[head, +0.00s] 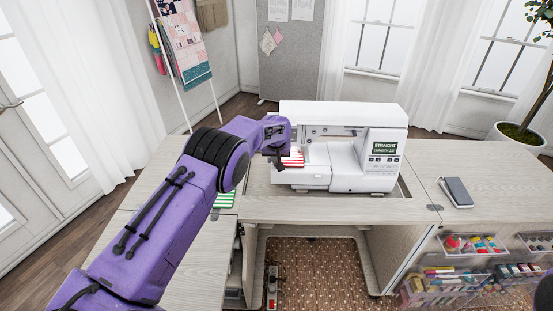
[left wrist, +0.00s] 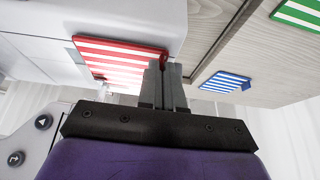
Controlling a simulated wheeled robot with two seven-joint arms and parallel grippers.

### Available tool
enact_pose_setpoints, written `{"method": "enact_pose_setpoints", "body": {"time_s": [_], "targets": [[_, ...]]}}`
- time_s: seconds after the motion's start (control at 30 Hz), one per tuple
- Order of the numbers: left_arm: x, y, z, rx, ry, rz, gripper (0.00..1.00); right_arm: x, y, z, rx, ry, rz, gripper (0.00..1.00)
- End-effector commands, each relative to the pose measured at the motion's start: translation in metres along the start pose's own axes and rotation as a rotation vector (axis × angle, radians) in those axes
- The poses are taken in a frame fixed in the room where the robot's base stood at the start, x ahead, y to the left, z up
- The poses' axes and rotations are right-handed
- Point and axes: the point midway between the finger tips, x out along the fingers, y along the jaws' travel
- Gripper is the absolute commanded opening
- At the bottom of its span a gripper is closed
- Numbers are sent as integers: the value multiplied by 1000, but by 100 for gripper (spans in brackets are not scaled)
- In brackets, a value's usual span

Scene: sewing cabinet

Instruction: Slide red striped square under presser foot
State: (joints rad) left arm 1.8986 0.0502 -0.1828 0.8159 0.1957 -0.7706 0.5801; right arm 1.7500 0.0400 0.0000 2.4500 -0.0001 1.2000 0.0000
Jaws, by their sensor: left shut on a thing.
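The red striped square (head: 293,158) lies flat at the left end of the white sewing machine's bed, left of the needle area, in the head view. It also shows in the left wrist view (left wrist: 115,60), with my left gripper (left wrist: 164,68) shut on one edge of it. In the head view my left gripper (head: 277,156) is at the left side of the machine (head: 343,122). The presser foot is too small to make out clearly. My right gripper does not show.
A green striped square (head: 224,200) lies left of the machine, partly behind my arm. A blue striped square (left wrist: 226,82) shows in the left wrist view. A dark phone-like object (head: 456,192) lies on the right of the cabinet top (head: 488,165). Plastic bins (head: 470,245) hang at the right front.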

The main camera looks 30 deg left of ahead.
Motion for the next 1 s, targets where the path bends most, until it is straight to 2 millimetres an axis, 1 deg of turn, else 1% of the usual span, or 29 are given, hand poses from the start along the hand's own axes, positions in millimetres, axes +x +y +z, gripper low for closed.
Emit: {"method": "enact_pose_setpoints", "body": {"time_s": [0.27,0.3,0.33,0.37,0.63,0.73,0.87,1.0], "targets": [[0,0,0,0,0,0,0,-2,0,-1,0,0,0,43],[0,0,0,0,0,0,18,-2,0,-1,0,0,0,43],[0,0,0,0,0,0,28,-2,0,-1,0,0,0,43],[0,0,0,0,0,0,35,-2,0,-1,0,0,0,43],[0,0,0,0,0,0,35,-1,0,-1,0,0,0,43],[-8,0,0,0,1,1,35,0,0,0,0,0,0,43],[-33,0,0,0,3,2,35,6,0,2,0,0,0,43],[-68,1,0,0,4,2,35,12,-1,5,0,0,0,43]]}}
